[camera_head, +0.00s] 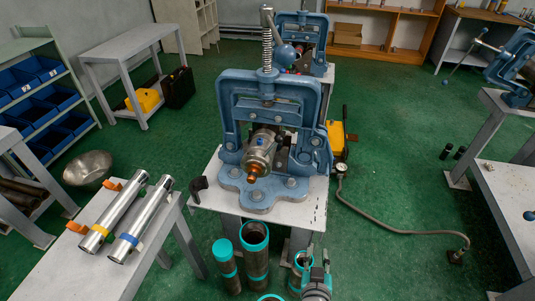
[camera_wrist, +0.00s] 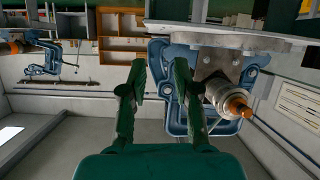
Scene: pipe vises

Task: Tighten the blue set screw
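The blue set screw (camera_head: 261,141) shows as a small blue spot on the upper side of a metal cylindrical fitting (camera_head: 260,155) with an orange tip, held in the blue pipe vise (camera_head: 231,115). In the wrist view the picture looks upside down. The fitting (camera_wrist: 219,92) and its orange tip lie right of my fingers there, and I cannot make out the screw. My gripper (camera_wrist: 160,76) has two green fingers apart with nothing between them. In the head view my gripper (camera_head: 318,254) is low, in front of the vise and to its right, apart from the screw.
Upright pipes with teal ends (camera_head: 255,236) stand below the vise's front edge, close to my gripper. Two chrome tubes (camera_head: 142,217) lie on the left table. A hose (camera_head: 390,230) with a gauge lies on the right.

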